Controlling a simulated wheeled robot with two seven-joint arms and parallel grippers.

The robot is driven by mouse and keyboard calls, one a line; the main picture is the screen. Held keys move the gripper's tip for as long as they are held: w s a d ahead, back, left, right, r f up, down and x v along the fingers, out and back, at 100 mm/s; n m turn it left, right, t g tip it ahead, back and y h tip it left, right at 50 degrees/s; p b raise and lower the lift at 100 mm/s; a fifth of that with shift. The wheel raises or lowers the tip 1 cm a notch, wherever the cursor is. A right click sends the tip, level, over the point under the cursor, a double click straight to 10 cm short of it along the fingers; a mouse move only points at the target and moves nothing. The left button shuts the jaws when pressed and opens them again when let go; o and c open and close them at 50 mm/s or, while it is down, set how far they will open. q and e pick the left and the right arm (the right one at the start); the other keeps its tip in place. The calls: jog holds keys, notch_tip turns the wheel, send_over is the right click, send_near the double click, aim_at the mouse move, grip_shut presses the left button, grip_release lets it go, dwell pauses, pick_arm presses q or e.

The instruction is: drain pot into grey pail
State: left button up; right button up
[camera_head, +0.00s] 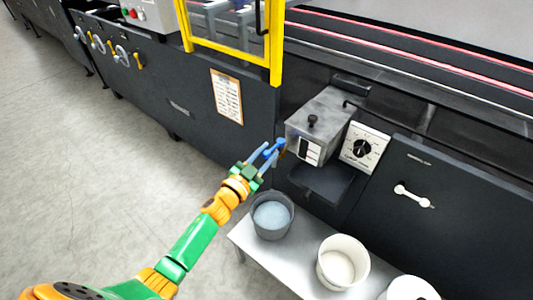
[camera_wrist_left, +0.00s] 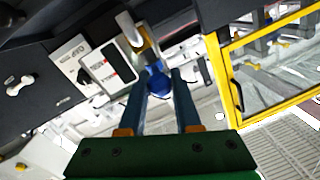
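The glue pot (camera_head: 322,112) is a grey metal box with a black lid knob, mounted on the machine front. A white plate with a dark gauge (camera_wrist_left: 118,66) is on its face. A blue tap handle (camera_wrist_left: 157,84) sits low at the pot's front left. My left gripper (camera_head: 268,150) is at this handle, its blue fingers apart on either side of it; firm contact cannot be made out. The grey pail (camera_head: 290,222) stands on the bench below, in front of the pot, with pale bluish liquid inside. The right gripper is not in view.
A light bench (camera_head: 288,268) carries the grey pail, a white pail (camera_head: 363,271) with cream contents and another white round container (camera_head: 410,290). A dark ledge (camera_head: 325,184) juts out under the pot. A dial panel (camera_head: 364,147) is right of the pot. A yellow guard frame (camera_head: 276,50) rises behind left.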

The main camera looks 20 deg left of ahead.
pick_arm(q)
grip_shut()
jog(key=shift+f, duration=0.1)
dwell(1.0)
